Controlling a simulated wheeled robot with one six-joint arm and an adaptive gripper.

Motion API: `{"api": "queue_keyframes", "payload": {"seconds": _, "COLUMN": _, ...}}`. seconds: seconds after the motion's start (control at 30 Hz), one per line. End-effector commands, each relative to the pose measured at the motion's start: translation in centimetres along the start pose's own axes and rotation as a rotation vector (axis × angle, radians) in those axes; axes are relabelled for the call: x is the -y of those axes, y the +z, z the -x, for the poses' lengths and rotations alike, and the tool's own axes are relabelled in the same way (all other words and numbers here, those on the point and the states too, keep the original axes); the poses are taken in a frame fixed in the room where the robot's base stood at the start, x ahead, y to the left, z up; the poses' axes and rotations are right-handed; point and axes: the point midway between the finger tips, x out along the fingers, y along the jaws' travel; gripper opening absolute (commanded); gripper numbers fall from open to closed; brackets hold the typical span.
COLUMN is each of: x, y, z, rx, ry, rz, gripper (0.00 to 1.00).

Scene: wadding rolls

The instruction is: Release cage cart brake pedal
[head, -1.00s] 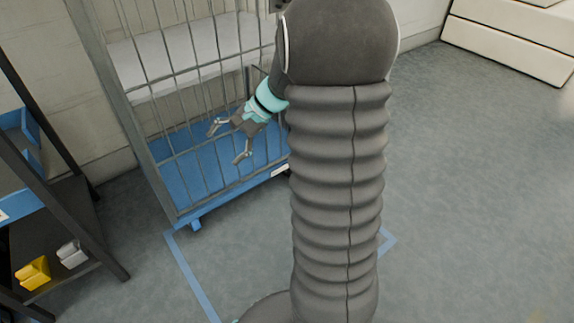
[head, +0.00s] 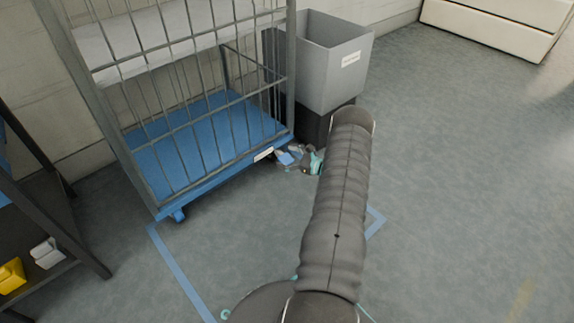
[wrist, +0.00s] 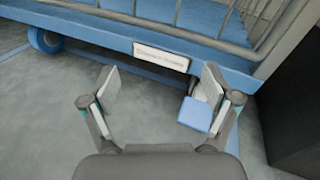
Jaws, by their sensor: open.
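The cage cart (head: 210,152) has a blue base, grey bars and a white label on its front edge. In the wrist view its front edge (wrist: 95,30) runs across the top. The blue brake pedal (wrist: 196,114) sticks out below that edge, just inside my gripper's right finger. It also shows small in the head view (head: 288,158), at the cart's front right corner. My gripper (wrist: 155,95) is open, with its fingers apart below the label. The pedal is between the fingers, close to the right one; I cannot tell whether they touch. The arm partly hides my gripper in the head view.
A grey bin (head: 335,65) on a dark base stands right of the cart. A dark shelf (head: 60,235) with yellow and white items is at the left. Blue tape (head: 180,270) marks the floor in front. The floor at the right is clear.

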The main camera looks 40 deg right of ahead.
Motion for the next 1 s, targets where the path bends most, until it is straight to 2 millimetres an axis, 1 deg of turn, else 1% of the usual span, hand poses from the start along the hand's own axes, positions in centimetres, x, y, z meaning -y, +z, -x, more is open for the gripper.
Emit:
{"api": "queue_keyframes", "payload": {"seconds": 0.03, "x": 0.3, "y": -3.3, "z": 1.4, "rx": 0.007, "ry": -0.059, "rz": -0.042, "gripper": 0.88}}
{"api": "queue_keyframes", "payload": {"seconds": 0.07, "x": 0.6, "y": -4.6, "z": 2.0, "rx": 0.012, "ry": -0.092, "rz": -0.061, "gripper": 0.88}}
{"api": "queue_keyframes", "payload": {"seconds": 0.1, "x": 0.8, "y": -6.4, "z": 3.0, "rx": 0.018, "ry": -0.135, "rz": -0.085, "gripper": 0.88}}
{"api": "queue_keyframes", "payload": {"seconds": 0.2, "x": 1.2, "y": -10.0, "z": 5.0, "rx": 0.032, "ry": -0.223, "rz": -0.133, "gripper": 0.88}}
{"api": "queue_keyframes", "payload": {"seconds": 0.3, "x": 1.4, "y": -12.4, "z": 6.4, "rx": 0.040, "ry": -0.286, "rz": -0.164, "gripper": 0.88}}
{"api": "queue_keyframes", "payload": {"seconds": 0.33, "x": 1.4, "y": -12.9, "z": 6.8, "rx": 0.042, "ry": -0.299, "rz": -0.170, "gripper": 0.88}}
{"api": "queue_keyframes", "payload": {"seconds": 0.43, "x": 1.4, "y": -13.9, "z": 7.4, "rx": 0.047, "ry": -0.327, "rz": -0.183, "gripper": 0.88}}
{"api": "queue_keyframes", "payload": {"seconds": 0.57, "x": 1.7, "y": -14.2, "z": 6.8, "rx": 0.049, "ry": -0.334, "rz": -0.187, "gripper": 0.88}}
{"api": "queue_keyframes", "payload": {"seconds": 0.77, "x": 2.6, "y": -14.2, "z": 3.9, "rx": 0.049, "ry": -0.331, "rz": -0.184, "gripper": 0.88}}
{"api": "queue_keyframes", "payload": {"seconds": 1.0, "x": 4.0, "y": -14.1, "z": -0.4, "rx": 0.049, "ry": -0.330, "rz": -0.185, "gripper": 0.88}}
